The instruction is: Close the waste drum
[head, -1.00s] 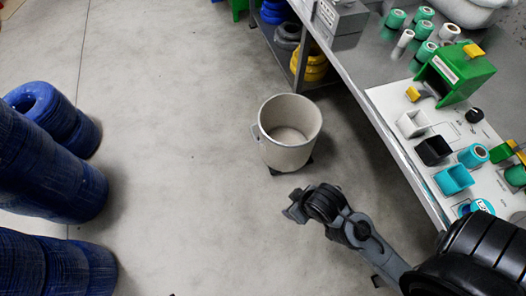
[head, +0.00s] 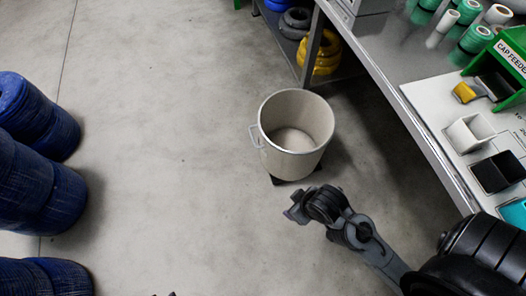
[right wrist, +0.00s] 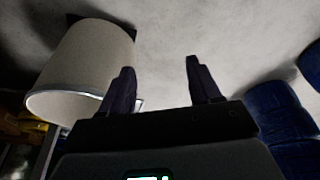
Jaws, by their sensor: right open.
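The waste drum (head: 290,158) is a pale beige round bin standing upright on the floor in the middle of the head view. Its top is open and I see its empty-looking inside. A wire handle or latch (head: 257,136) sticks out on its left side. No lid shows. My right gripper (head: 295,207) is just in front of the drum, apart from it in the head view. In the right wrist view the fingers (right wrist: 163,85) are spread and empty, with the drum (right wrist: 82,65) at the left. A dark tip at the head view's bottom edge may be my left gripper.
Large blue ribbed rolls (head: 35,185) stand at the left. A metal workbench (head: 425,125) with bins and green rolls runs along the right, close to my right arm. Yellow coils (head: 322,55) lie on its lower shelf. The floor left of the drum is clear.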

